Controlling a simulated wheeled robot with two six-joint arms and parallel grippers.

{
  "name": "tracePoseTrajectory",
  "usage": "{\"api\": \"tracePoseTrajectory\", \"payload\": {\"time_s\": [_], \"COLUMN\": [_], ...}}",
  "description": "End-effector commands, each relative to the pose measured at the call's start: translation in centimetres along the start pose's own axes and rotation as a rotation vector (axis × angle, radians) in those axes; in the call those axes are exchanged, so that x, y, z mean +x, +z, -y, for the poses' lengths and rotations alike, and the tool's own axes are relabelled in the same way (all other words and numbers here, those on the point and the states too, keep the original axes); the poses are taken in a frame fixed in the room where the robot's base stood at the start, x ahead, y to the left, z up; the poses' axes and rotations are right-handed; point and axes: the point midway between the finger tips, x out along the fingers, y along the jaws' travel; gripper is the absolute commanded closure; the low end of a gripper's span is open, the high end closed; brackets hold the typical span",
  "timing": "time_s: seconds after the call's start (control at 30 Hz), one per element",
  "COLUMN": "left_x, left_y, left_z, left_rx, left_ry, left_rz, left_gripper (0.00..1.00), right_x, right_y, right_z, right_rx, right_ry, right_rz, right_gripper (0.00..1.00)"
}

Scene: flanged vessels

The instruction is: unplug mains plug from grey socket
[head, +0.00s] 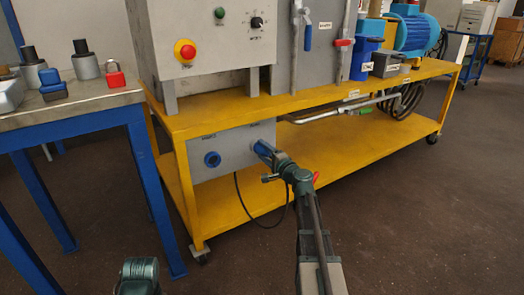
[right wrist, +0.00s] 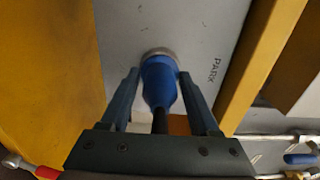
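The mains plug (right wrist: 160,82) is blue with a black cable end. It sits in a grey-rimmed socket (right wrist: 161,52) on a grey panel marked PARK. In the head view the plug (head: 262,147) is at the right side of the grey socket box (head: 235,148), partly hidden by my gripper. My right gripper (head: 271,156) reaches it from the front right. In the right wrist view the fingers of my right gripper (right wrist: 159,74) lie on both sides of the plug, tips against its wide part. My left gripper's fingers are not visible.
A black cable (head: 258,221) loops below. The yellow bench (head: 330,165) has a leg left of the box and a top above it. A blue-legged table (head: 60,125) stands left.

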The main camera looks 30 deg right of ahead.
Motion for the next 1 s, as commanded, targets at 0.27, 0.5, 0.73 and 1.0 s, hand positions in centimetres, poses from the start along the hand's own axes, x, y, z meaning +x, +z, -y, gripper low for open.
{"api": "tracePoseTrajectory", "payload": {"time_s": [0.27, 0.5, 0.73, 1.0], "left_x": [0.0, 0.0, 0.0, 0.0], "left_y": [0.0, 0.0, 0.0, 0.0], "left_z": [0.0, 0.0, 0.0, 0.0], "left_rx": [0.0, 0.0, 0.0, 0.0], "left_ry": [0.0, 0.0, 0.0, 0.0], "left_rz": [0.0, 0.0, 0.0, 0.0], "left_gripper": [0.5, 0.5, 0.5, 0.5], "right_x": [0.0, -0.1, -0.6, -1.6], "right_y": [0.0, 0.0, 0.0, 0.0], "right_z": [0.0, 0.0, 0.0, 0.0], "right_rx": [-0.001, -0.001, -0.001, -0.001], "right_ry": [0.001, 0.001, 0.001, 0.0], "right_rz": [0.0, 0.0, 0.0, -0.001], "right_gripper": [1.0, 1.0, 1.0, 1.0]}}
